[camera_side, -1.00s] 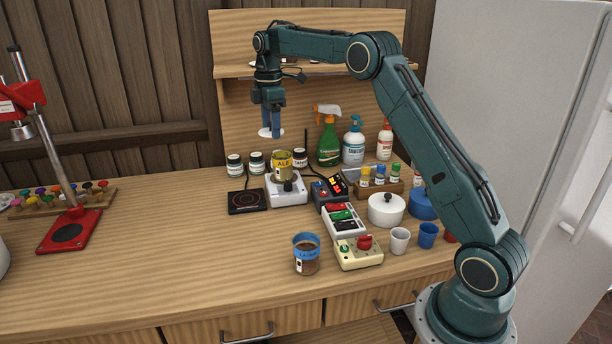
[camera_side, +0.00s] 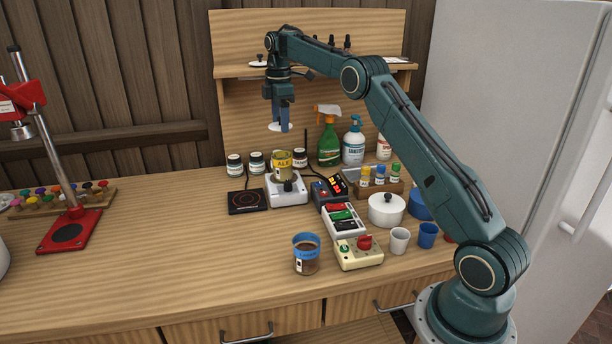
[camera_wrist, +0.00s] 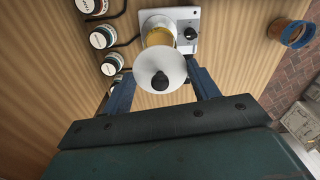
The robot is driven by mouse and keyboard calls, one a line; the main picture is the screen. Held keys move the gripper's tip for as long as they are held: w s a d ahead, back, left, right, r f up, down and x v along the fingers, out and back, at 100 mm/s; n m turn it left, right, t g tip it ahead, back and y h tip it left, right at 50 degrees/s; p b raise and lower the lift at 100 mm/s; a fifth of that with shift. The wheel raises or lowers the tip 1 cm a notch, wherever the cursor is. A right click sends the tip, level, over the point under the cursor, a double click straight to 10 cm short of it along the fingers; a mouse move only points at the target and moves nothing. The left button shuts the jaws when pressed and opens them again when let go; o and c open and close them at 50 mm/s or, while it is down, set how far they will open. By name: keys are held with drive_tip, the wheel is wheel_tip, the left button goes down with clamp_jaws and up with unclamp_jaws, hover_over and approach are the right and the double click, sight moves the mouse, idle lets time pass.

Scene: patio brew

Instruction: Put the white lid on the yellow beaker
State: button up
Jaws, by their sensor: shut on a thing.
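My gripper (camera_side: 283,120) is shut on the white lid (camera_side: 278,127), a pale disc held in the air above the bench. In the wrist view the lid (camera_wrist: 162,66) has a dark knob, and the blue fingers of my gripper (camera_wrist: 162,86) are on either side of it. The yellow beaker (camera_side: 282,163), with an ALE label, stands upright on a white hotplate (camera_side: 287,190), below the lid. In the wrist view the beaker (camera_wrist: 160,37) shows just beyond the lid, which partly hides it.
A black hot plate (camera_side: 247,201) lies left of the beaker. Small labelled jars (camera_side: 257,163) and a green spray bottle (camera_side: 328,146) stand behind. A blue-rimmed cup (camera_side: 306,254) and a white pot (camera_side: 387,210) stand nearer. The bench's left middle is clear.

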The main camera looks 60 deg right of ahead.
wheel_tip(320, 180, down, 7)
idle(0.8)
drive_tip(key=shift+f, duration=0.45)
drive_tip(key=o, duration=0.9)
drive_tip(key=shift+o, duration=0.2)
drive_tip(key=shift+r, duration=0.1)
drive_tip(key=shift+r, duration=6.2)
drive_tip(key=shift+a+r, duration=0.1)
drive_tip(key=shift+r, duration=0.1)
